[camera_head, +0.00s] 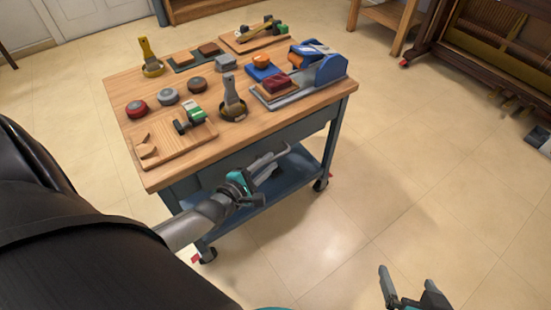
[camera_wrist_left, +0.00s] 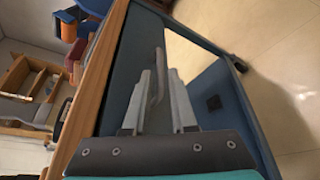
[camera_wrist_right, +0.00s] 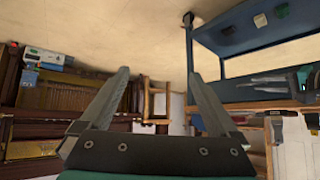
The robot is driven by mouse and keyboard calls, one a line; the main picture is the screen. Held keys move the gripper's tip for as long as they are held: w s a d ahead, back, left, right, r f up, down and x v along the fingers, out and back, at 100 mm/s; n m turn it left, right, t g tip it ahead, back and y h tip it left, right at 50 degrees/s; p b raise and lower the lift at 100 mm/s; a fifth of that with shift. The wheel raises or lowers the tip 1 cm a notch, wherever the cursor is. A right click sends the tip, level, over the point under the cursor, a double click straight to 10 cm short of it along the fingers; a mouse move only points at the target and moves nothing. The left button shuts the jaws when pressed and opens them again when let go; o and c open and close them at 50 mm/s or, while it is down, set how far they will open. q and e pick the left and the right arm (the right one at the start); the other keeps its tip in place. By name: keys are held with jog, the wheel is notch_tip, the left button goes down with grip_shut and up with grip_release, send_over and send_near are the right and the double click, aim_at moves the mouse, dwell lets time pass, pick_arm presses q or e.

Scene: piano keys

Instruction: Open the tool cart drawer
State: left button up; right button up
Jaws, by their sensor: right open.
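The tool cart (camera_head: 228,147) has a wooden top and a blue-grey body, with the drawer front (camera_head: 308,127) under the top's near edge. The drawer looks flush with the cart. My left gripper (camera_head: 272,163) is in front of the drawer, beside a thin grey bar handle (camera_head: 300,156). In the left wrist view, the handle (camera_wrist_left: 158,78) lies between the fingers (camera_wrist_left: 158,98), which stand apart; contact cannot be told. My right gripper (camera_head: 408,290) is open and empty above the floor, away from the cart.
Sanding blocks, round pucks, brushes and wooden boards (camera_head: 172,143) cover the cart top. A blue lower shelf (camera_head: 290,178) and casters are below. A piano frame (camera_head: 495,40) and a wooden stand (camera_head: 385,18) are behind right. The floor (camera_head: 420,170) right of the cart is clear.

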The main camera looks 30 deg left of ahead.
aim_at(275, 157)
pick_arm(q)
jog(key=shift+b+x, duration=0.5)
jog(key=shift+x, duration=0.75)
jog(key=shift+w+f+b, duration=0.1)
jog(key=shift+w+b, duration=0.2)
jog(key=shift+w, duration=0.35)
pick_arm(e)
jog(key=shift+w+a+r+t+y, duration=0.1)
jog(key=shift+w+a+t+y, duration=0.2)
jog(key=shift+a+t, duration=0.25)
jog(key=shift+w+a+r+t+y, duration=0.2)
jog(key=shift+a+t+y, duration=0.1)
jog(key=shift+a+t, duration=0.25)
jog(key=shift+w+a+r+t+y, duration=0.1)
jog(key=shift+w+a+t+y, duration=0.25)
jog(key=shift+a, duration=0.3)
jog(key=shift+s, duration=0.1)
pick_arm(q)
grip_shut()
